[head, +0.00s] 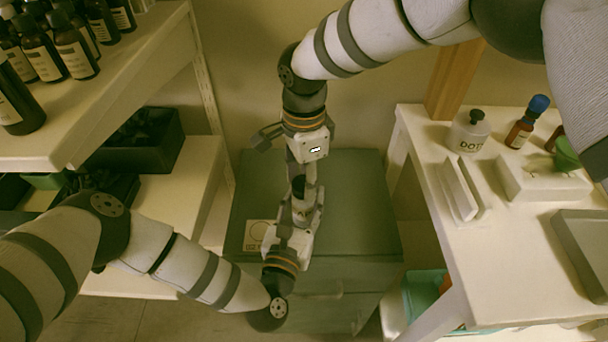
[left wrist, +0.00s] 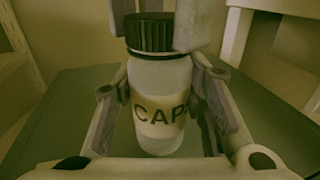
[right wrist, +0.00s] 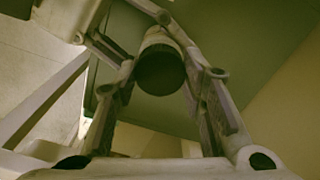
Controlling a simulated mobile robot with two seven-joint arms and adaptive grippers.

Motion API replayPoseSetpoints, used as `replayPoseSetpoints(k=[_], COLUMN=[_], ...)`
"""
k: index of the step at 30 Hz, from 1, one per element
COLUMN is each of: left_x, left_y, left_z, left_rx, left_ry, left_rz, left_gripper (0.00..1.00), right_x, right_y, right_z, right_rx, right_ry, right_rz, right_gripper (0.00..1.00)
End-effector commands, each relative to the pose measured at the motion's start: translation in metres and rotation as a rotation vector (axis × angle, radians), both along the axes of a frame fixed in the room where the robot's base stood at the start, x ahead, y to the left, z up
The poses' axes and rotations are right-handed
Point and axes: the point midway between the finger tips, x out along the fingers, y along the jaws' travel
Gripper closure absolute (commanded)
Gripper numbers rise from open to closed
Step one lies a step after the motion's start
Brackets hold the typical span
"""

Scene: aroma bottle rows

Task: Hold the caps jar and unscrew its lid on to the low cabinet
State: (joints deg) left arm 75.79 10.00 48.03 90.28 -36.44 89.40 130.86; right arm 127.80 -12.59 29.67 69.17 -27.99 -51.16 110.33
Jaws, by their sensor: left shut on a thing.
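The caps jar (left wrist: 158,105) is a clear-white bottle with a label reading "CAP" and a ribbed black lid (left wrist: 163,32). My left gripper (head: 301,222) is shut around its body and holds it upright above the green low cabinet (head: 352,195). My right gripper (head: 305,172) points down from above. Its fingers flank the lid in the left wrist view. In the right wrist view the dark lid (right wrist: 160,68) lies between its spread fingers, with gaps showing on both sides. The lid is on the jar.
A pale card with a circle (head: 258,236) lies on the low cabinet's left side. A shelf with dark bottles (head: 72,50) stands at left. At right, a white table (head: 490,245) holds a white bottle (head: 468,132), a blue-capped bottle (head: 521,130) and trays. The low cabinet's right side is clear.

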Motion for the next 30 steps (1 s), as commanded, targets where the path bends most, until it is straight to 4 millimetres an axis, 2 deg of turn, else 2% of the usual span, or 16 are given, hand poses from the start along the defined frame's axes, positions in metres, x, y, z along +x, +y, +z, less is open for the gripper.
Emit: replayPoseSetpoints(k=[1,3,7,11,30], left_x=[-0.0003,-0.0003,-0.0004,-0.0004,-0.0006], left_y=[0.0,0.0,0.0,0.0,-0.0003], left_z=[-0.0006,-0.0006,-0.0007,-0.0007,-0.0008], left_rx=[0.0,0.0,0.001,0.0,0.001], left_ry=[0.001,0.001,0.002,0.001,0.002], left_rz=[0.0,0.0,0.0,0.0,-0.001], left_gripper=[1.0,1.0,1.0,1.0,1.0], right_x=[0.0002,0.0002,0.0003,0.0007,0.0001], right_y=[0.0,0.0,0.0,-0.0001,0.0008], right_z=[-0.0001,-0.0001,0.0,0.0004,0.0017], right_rx=[0.0,0.0,0.0,-0.001,0.001], right_ry=[0.0,0.0,-0.001,-0.002,0.0], right_rz=[0.0,0.0,0.025,0.278,2.71], right_gripper=[0.87,0.97,0.97,0.97,0.97])
